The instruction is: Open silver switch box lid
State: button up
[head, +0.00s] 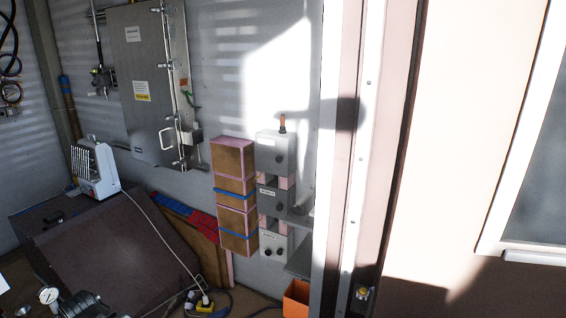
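A large silver-grey metal box (142,75) hangs on the back wall at the upper left. Its front lid looks closed, with a white label and a yellow-and-white label on it. A pale handle (168,138) is low on its right side, and latches or hinges run along the right edge. Three small grey control boxes with knobs are stacked on the wall at the centre: a top one (272,148), a middle one (272,199) and a bottom one (271,244). Which box the task names is not certain from this view. My gripper is not in view.
A brown box column (235,200) stands left of the small boxes. A dark sloped case (105,240) and a white device (95,168) fill the lower left, with a cable across. An orange bin (297,299) sits low. A pale post (335,150) stands right of centre.

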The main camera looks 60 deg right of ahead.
aim_at(274, 151)
jog(key=u, duration=0.1)
jog(key=i, duration=0.9)
jog(key=z, duration=0.1)
